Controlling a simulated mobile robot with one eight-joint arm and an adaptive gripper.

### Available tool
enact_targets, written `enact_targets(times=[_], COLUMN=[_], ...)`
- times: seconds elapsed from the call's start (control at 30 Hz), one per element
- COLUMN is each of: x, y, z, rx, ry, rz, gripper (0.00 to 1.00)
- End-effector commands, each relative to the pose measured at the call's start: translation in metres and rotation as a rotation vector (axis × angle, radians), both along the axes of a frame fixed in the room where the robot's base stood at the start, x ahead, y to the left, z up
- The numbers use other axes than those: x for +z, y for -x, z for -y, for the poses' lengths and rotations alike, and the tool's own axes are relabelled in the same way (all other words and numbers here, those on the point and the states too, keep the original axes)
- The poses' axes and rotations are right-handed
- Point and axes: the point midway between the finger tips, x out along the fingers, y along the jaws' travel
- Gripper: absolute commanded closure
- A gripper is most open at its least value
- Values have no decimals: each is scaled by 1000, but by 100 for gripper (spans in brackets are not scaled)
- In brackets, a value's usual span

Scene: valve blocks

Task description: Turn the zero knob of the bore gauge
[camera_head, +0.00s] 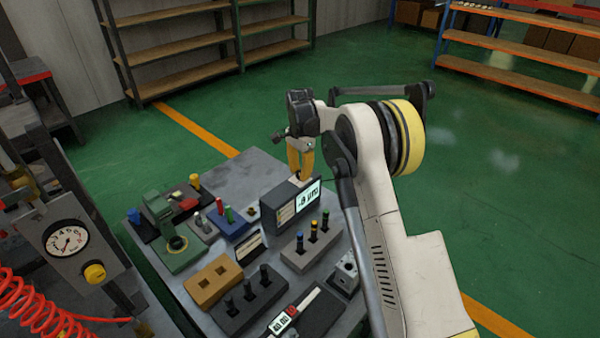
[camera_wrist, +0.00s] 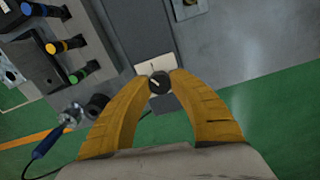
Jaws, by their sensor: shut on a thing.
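The bore gauge is a dark box with a lit screen (camera_head: 308,195) in the head view, showing a small negative reading in µm. In the wrist view, a round black knob (camera_wrist: 160,83) with a pale pointer line sits between my fingertips, by a pale plate. My gripper (camera_head: 300,177) has yellow fingers pointing down behind the gauge's screen. In the wrist view my gripper (camera_wrist: 160,82) is shut on the knob, one fingertip touching each side. The knob is hidden in the head view.
A rack of plug gauges (camera_head: 313,240) stands in front of the screen. A tan block (camera_head: 213,279), a black block with pegs (camera_head: 249,299) and a green fixture (camera_head: 177,244) share the grey bench. The bench's back area (camera_head: 243,178) is clear. A dial machine (camera_head: 67,241) stands left.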

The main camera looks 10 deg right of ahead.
Motion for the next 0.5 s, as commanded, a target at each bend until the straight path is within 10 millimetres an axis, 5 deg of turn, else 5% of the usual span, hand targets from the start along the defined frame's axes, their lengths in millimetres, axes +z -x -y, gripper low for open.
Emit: enact_targets(times=[0.03, 0.07, 0.13, 0.5], x=[0, 0, 0, 6], y=[0, 0, 0, 0], z=[0, 0, 0, 0], rx=[0, 0, 1, 1], ry=[0, 0, 0, 0], rz=[0, 0, 0, 0], gripper=[100, 66, 50, 50])
